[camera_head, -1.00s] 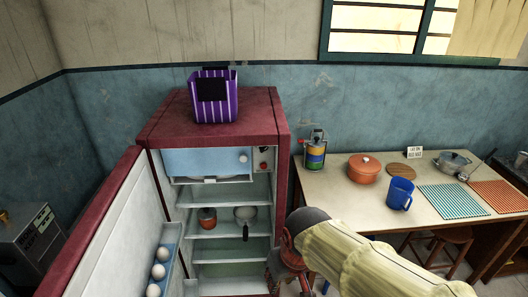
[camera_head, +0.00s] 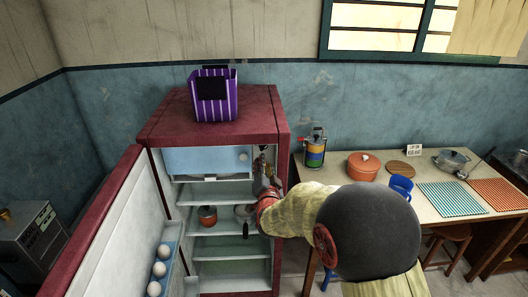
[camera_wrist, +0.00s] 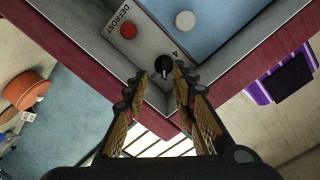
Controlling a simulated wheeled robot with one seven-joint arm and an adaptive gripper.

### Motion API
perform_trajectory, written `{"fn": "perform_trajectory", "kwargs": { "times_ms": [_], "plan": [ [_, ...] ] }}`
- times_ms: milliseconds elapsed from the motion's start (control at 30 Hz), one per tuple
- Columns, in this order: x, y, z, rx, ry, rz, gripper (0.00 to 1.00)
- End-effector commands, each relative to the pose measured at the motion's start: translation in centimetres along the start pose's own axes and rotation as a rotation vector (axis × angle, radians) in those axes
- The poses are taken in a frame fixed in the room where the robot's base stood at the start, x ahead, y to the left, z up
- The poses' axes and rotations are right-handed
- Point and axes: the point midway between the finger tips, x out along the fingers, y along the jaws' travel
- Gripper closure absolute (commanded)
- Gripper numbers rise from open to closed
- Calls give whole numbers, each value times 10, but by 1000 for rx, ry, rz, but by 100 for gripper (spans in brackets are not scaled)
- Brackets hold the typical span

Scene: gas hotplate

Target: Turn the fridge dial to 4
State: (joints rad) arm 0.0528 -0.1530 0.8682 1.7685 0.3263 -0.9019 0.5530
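The fridge (camera_head: 215,112) stands with its door open. In the wrist view its control panel (camera_wrist: 103,15) shows the word DEFROST, a red button (camera_wrist: 128,31) and a small black dial (camera_wrist: 163,63). A figure 4 is printed beside the dial. My gripper (camera_wrist: 158,80) is open, its two fingertips apart with the dial showing between and just beyond them. I cannot tell whether either finger touches the dial. In the head view my gripper (camera_head: 265,172) is at the fridge's upper right inside, and it hides most of the panel.
The open fridge door (camera_head: 95,225) with eggs (camera_head: 160,269) stands at the left. A purple striped box (camera_head: 214,100) is on top of the fridge. Shelves hold a red pot (camera_head: 207,216) and a pan. A table with pots and a blue mug (camera_head: 400,187) is at right.

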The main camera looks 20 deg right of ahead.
Motion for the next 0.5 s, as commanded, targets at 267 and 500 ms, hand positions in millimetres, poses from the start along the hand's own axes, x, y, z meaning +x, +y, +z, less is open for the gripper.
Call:
{"fn": "perform_trajectory", "kwargs": {
  "times_ms": [267,500],
  "plan": [
    [18,-5,-9,37,34,-21,74],
    [54,-5,-9,36,32,-21,74]
  ]
}}
